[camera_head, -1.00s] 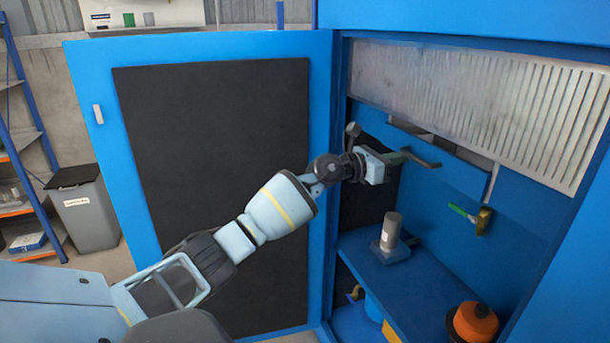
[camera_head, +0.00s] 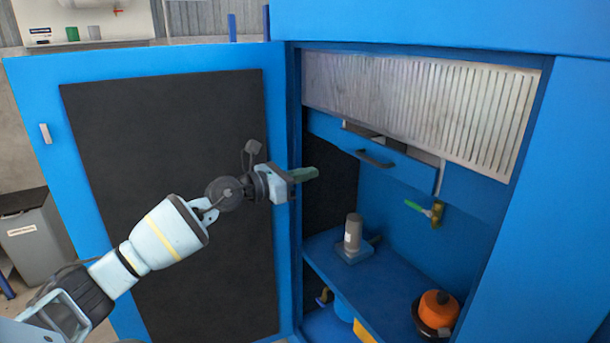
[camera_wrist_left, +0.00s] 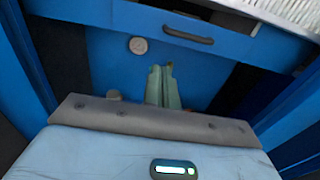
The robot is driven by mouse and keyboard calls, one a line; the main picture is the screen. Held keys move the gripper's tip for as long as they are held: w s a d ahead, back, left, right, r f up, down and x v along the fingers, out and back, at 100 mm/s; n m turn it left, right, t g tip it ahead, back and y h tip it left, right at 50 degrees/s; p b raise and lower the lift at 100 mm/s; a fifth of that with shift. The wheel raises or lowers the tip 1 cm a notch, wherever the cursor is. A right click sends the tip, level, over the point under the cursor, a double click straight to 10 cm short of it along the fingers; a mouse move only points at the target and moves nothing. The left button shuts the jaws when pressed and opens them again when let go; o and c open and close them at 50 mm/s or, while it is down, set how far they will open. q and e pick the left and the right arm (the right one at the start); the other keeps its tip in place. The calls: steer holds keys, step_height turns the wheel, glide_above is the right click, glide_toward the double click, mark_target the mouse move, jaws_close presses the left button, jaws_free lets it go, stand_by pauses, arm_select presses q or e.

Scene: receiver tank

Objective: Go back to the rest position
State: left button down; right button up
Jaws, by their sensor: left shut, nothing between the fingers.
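My left gripper (camera_head: 306,174) is shut and empty, at the mouth of the open blue cabinet, just past the inner edge of its door. In the left wrist view its two green fingers (camera_wrist_left: 163,84) lie together with nothing between them. They point at the cabinet's inside. A blue drawer (camera_head: 370,152) with a dark handle (camera_head: 376,160) is beyond the fingers, apart from them. The handle also shows in the left wrist view (camera_wrist_left: 188,36). My right gripper is not in view.
The open door (camera_head: 165,200) stands behind my left arm. On the shelf (camera_head: 385,285) are a grey cylinder on a base (camera_head: 353,235) and an orange round object (camera_head: 437,308). A brass valve with a green handle (camera_head: 436,212) is on the back wall. A grey bin (camera_head: 35,245) stands at left.

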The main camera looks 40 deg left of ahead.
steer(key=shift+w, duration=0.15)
arm_select(q)
steer(key=shift+s, duration=0.1)
